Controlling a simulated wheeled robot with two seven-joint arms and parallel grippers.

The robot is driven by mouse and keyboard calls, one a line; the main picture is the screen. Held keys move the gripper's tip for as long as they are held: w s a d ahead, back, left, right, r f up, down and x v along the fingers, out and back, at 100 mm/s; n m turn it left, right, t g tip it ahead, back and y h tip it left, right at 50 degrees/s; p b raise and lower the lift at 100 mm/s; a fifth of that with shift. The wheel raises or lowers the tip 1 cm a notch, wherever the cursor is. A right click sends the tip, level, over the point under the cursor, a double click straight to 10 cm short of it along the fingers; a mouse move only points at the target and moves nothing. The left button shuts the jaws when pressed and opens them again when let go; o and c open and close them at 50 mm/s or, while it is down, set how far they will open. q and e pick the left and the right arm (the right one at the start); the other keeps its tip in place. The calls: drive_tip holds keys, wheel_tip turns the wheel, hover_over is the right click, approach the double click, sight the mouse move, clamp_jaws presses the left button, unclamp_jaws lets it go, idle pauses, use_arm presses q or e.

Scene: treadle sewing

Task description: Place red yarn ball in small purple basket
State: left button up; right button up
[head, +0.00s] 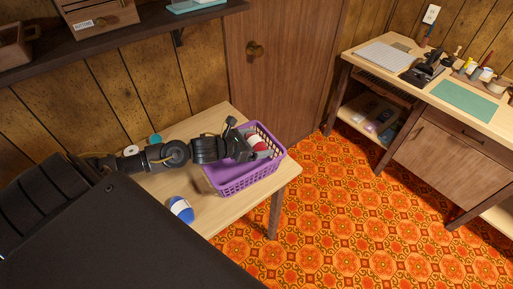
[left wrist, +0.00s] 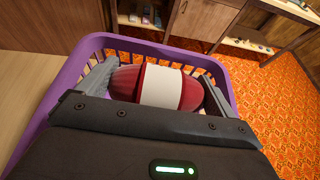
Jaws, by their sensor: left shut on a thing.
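The red yarn ball (head: 257,144), with a white band around it, is between the fingers of my left gripper (head: 256,147). In the left wrist view the red yarn ball (left wrist: 160,88) sits between the two grey fingers, and the gripper is shut on it. The ball and fingertips are inside the rim of the purple basket (head: 243,180), toward its far right end. The basket rim also surrounds them in the left wrist view (left wrist: 75,68). Whether the ball touches the basket floor is hidden. My right gripper is not in view.
The basket stands on a light wooden table (head: 215,217). A blue yarn ball (head: 181,209) with a white band lies left of the basket. White (head: 131,150) and teal (head: 155,139) round items lie behind my left arm. A workbench (head: 430,90) stands at the right.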

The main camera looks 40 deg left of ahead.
sight(256, 148)
use_arm(q)
wheel_tip(256, 148, down, 4)
drive_tip(key=shift+w+a+r+p, duration=0.15)
drive_tip(key=shift+r+p, duration=0.1)
drive_tip(key=shift+p, duration=0.25)
